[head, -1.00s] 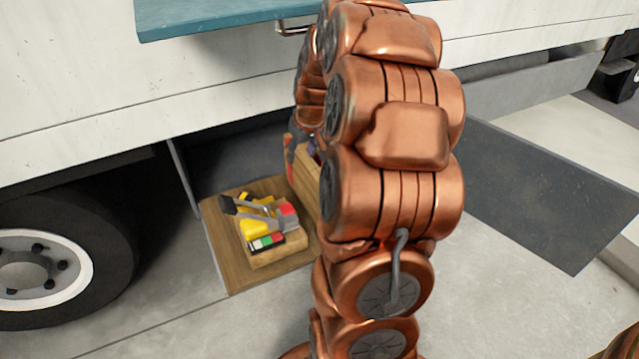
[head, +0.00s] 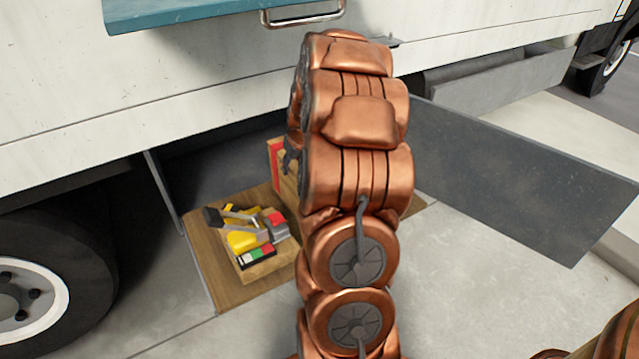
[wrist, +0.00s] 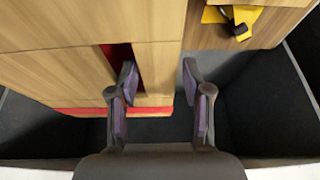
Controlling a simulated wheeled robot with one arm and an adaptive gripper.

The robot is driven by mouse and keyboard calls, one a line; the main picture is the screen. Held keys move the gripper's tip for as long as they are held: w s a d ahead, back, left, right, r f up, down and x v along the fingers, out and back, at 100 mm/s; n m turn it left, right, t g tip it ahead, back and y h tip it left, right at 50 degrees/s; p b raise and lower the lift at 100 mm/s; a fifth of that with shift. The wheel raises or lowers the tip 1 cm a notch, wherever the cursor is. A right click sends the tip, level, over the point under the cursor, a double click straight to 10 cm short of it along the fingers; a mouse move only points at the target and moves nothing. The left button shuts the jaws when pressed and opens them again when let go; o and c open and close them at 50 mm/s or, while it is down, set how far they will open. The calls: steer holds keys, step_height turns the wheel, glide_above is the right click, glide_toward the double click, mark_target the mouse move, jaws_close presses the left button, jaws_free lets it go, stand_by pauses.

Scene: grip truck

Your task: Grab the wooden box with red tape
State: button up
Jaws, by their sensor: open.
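The wooden box with red tape (head: 276,160) stands behind my arm in the head view. Only its left edge with a red strip shows there, and the arm hides most of it. In the wrist view the box (wrist: 60,72) fills the left and middle, with red along its lower edge and a dark red slot beside my left finger. My gripper (wrist: 158,70) is open, its two fingers apart on either side of a narrow wooden section. I cannot tell whether they touch it. In the head view my arm mostly hides the gripper.
A small open wooden box (head: 262,266) holding yellow, grey and red items sits to the left on a wooden board (head: 212,262). A truck wheel (head: 40,270) is at far left. A dark lowered panel (head: 510,180) lies to the right. The truck's side (head: 200,80) overhangs the compartment.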

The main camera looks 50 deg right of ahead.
steer(key=shift+w+d+f, duration=0.1)
steer(key=shift+w+f, duration=0.15)
steer(key=shift+f, duration=0.4)
jaws_close()
steer(key=shift+r, duration=0.1)
